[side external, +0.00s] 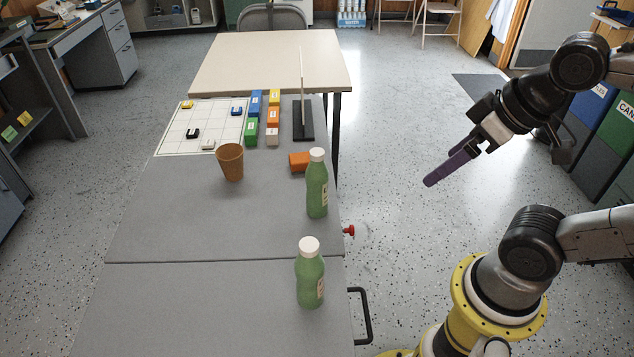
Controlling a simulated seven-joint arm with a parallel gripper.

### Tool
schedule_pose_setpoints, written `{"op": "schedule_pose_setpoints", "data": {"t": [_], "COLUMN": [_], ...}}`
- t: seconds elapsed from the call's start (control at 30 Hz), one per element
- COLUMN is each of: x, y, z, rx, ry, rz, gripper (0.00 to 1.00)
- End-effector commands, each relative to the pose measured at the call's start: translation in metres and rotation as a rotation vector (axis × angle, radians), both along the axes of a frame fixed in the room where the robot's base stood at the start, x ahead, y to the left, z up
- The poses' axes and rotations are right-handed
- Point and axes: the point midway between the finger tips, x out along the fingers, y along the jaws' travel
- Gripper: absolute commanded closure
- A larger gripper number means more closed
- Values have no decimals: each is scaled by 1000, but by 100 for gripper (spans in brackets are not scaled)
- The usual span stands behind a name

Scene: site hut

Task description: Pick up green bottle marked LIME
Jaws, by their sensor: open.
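Two green bottles with white caps stand upright on the grey table. The farther green bottle (317,190) is near the table's right edge, beside an orange block. The nearer green bottle (310,279) stands closer to the camera, also toward the right edge. Each has a pale label turned mostly to the right, and I cannot read which one says LIME. My gripper (432,181), with purple fingers, is open and empty. It hangs in the air to the right of the table, apart from both bottles.
A brown cup (230,162) stands left of the farther bottle. An orange block (299,162) lies behind that bottle. Coloured blocks (251,132) stand by a white grid sheet (170,142). A thin upright panel on a black base (303,128) stands behind. The table's front left is clear.

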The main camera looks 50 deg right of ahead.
Motion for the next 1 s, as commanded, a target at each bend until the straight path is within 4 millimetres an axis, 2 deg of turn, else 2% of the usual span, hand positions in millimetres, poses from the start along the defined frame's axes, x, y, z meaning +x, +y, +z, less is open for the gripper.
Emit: {"op": "schedule_pose_setpoints", "data": {"t": [0.43, 0.57, 0.67, 0.77, 0.87, 1.0], "x": [0, -2, 4, 21, 46, 95], "y": [0, 0, 0, 0, -1, -3], "z": [0, 0, 16, 37, 56, 74], "rx": [8, 59, 132, 216, 298, 397], "ry": [0, 9, -10, -7, 16, 72], "rz": [-14, -111, -245, -402, -572, -828], "gripper": [0, 0, 0, 0, 0, 0]}}
